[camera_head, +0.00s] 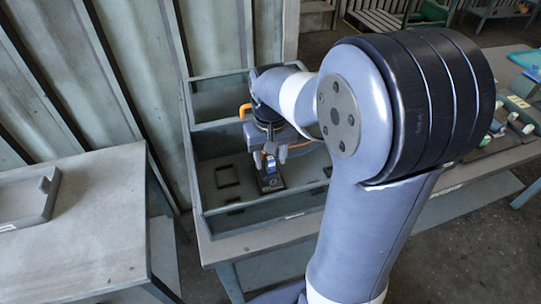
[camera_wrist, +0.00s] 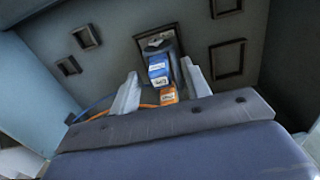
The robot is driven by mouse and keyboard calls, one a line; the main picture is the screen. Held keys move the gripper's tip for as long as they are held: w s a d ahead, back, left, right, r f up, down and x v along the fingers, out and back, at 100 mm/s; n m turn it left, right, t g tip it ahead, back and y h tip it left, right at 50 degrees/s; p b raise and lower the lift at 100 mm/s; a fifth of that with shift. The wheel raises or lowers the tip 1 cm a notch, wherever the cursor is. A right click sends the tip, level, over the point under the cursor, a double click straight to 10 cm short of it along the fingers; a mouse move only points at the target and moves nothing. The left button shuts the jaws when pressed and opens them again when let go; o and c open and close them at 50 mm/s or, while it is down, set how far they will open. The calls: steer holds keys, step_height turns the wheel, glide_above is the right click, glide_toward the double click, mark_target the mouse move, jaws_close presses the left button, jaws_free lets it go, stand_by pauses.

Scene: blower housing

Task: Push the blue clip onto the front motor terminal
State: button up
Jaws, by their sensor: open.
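In the wrist view the blue clip (camera_wrist: 158,68), with a white label, lies between the two fingers of my gripper (camera_wrist: 160,84). The gripper is open, and I see no firm contact with the clip. An orange clip (camera_wrist: 168,96) with an orange cable sits just nearer the palm. A grey part (camera_wrist: 155,41) stands beyond the blue clip on a dark square mount; I cannot tell whether it is the front motor terminal or whether the clip touches it. In the head view my gripper (camera_head: 272,152) points down inside the housing, above a small dark block (camera_head: 270,183).
The blue-grey open housing (camera_head: 262,236) has raised walls around my gripper. Several dark square frames, one here (camera_wrist: 228,60), lie on its floor. A side table (camera_head: 90,230) at left holds a grey tray (camera_head: 40,215). Small parts lie on the bench at right.

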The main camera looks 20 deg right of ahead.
step_height(320, 180, up, 11)
stand_by(0.5)
steer(key=shift+f, duration=0.1)
steer(key=shift+f+p, duration=0.3)
steer(key=shift+f, duration=4.65)
steer(key=shift+f, duration=0.1)
